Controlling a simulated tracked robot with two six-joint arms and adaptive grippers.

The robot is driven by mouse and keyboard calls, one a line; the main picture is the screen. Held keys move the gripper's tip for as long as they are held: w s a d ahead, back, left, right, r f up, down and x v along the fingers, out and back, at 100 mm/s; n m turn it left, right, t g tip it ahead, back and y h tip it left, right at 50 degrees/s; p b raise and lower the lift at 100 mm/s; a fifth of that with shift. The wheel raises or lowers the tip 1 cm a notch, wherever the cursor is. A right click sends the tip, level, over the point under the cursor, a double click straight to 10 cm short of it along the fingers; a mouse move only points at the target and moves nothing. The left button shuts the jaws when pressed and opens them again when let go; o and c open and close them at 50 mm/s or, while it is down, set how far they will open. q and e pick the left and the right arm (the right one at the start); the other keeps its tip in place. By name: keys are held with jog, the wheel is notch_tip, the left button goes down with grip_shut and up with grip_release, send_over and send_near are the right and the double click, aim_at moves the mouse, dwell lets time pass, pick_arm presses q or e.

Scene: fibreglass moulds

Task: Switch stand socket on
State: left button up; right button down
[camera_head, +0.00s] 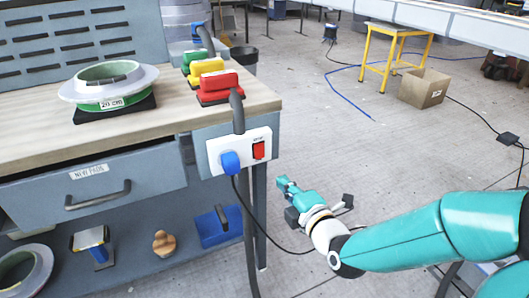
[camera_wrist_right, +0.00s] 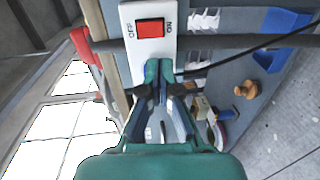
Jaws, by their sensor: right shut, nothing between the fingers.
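The white stand socket (camera_head: 213,152) is fixed to the end of the grey workbench. A blue plug (camera_head: 230,163) sits in its left part. The red rocker switch (camera_head: 258,149) is on its right part. In the right wrist view the red switch (camera_wrist_right: 150,27) lies between the printed words OFF and ON; I cannot tell which side is pressed in. My right gripper (camera_head: 283,183) is shut and empty, a little right of and below the socket. My left gripper is not in view.
A black cable (camera_head: 250,215) hangs from the plug and runs along the floor past my right gripper.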

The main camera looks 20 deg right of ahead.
aim_at(260, 157)
jog(key=w, duration=0.3)
jog(key=w+f+b, duration=0.1)
jog(key=w, duration=0.6)
jog(key=shift+f+b, duration=0.15)
jog(key=shift+b, duration=0.15)
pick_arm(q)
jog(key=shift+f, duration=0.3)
pick_arm(e)
jog(key=shift+w, duration=0.75)
jog(key=shift+f, duration=0.1)
